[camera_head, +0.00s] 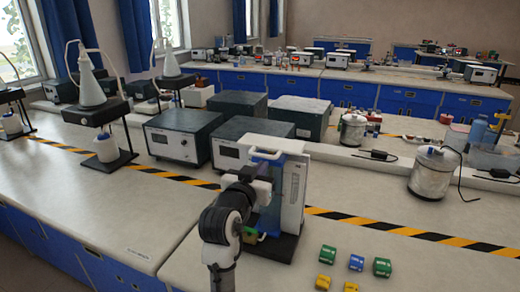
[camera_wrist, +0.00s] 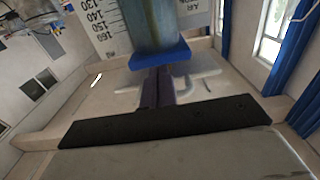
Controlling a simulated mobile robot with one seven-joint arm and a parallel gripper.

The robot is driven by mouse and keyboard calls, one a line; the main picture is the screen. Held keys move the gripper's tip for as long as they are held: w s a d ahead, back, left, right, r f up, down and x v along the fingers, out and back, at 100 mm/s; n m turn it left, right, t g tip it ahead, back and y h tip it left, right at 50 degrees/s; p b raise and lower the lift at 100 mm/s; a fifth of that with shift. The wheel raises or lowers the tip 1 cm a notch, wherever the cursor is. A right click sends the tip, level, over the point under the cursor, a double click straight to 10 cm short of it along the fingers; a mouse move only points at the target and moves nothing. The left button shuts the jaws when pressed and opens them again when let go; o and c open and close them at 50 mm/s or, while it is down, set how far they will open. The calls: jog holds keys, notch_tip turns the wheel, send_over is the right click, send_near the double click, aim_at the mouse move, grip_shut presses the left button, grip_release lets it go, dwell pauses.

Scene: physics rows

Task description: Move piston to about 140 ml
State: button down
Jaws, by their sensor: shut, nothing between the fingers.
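The piston apparatus (camera_head: 292,195) stands upright on a black base on the front bench. It has a white frame with a scale panel and a blue part. In the wrist view, the scale (camera_wrist: 103,22) shows marks from 130 to 160, beside a blue-grey cylinder (camera_wrist: 150,25) with a bright blue flange (camera_wrist: 160,55). My gripper (camera_wrist: 157,82) appears shut and empty, its dark fingers together just below the flange in the picture. I cannot tell whether they touch it. In the head view my arm hides part of the apparatus's left side. The piston's exact reading is unclear.
Grey instrument boxes (camera_head: 185,135) stand close behind the apparatus. Small green, blue and yellow blocks (camera_head: 356,262) lie to its front right. A metal pot (camera_head: 434,172) stands farther right. The bench front left of my arm is clear.

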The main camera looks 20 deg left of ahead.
notch_tip(320, 180, up, 7)
jog(key=p, duration=0.4)
jog(key=shift+f+p, duration=0.2)
jog(key=shift+p, duration=0.15)
dwell(1.1)
jog(key=s+f+b, duration=0.1)
jog(key=s, duration=0.8)
jog(key=shift+a+f+b, duration=0.15)
jog(key=shift+f+b, duration=0.1)
jog(key=shift+b, duration=0.15)
jog(key=shift+a, duration=0.1)
dwell(0.4)
